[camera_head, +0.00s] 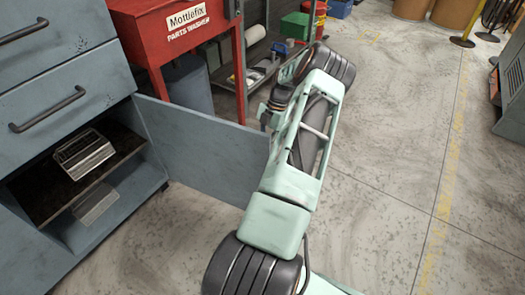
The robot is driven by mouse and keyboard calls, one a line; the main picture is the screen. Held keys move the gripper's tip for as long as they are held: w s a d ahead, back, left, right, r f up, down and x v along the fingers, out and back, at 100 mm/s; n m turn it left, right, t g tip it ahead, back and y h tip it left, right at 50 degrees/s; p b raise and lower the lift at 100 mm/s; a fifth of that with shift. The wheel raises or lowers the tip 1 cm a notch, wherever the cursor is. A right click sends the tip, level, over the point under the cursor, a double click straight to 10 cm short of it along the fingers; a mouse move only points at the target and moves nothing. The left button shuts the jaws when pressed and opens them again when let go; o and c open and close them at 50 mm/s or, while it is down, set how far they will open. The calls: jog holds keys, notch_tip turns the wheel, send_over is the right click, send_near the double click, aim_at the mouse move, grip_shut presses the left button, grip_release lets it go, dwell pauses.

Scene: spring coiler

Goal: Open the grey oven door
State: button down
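A grey-blue door (205,145) stands swung wide open from the lower compartment of a grey-blue cabinet (50,95). I see its flat face, reaching right from the compartment's side to behind my arm. No separate oven is clear to me; this door is the only grey door I can make out. My arm crosses the middle of the view, in front of the door's free edge. My gripper's fingers do not show; they may be hidden behind my arm's links. I cannot tell whether anything of mine touches the door.
Inside the open compartment, a metal slatted box (85,153) sits on a dark shelf (48,190). Drawers with dark handles (47,110) are above. A red parts washer (172,40) stands behind the door. A grey machine (510,95) is at far right. The concrete floor right of my arm is clear.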

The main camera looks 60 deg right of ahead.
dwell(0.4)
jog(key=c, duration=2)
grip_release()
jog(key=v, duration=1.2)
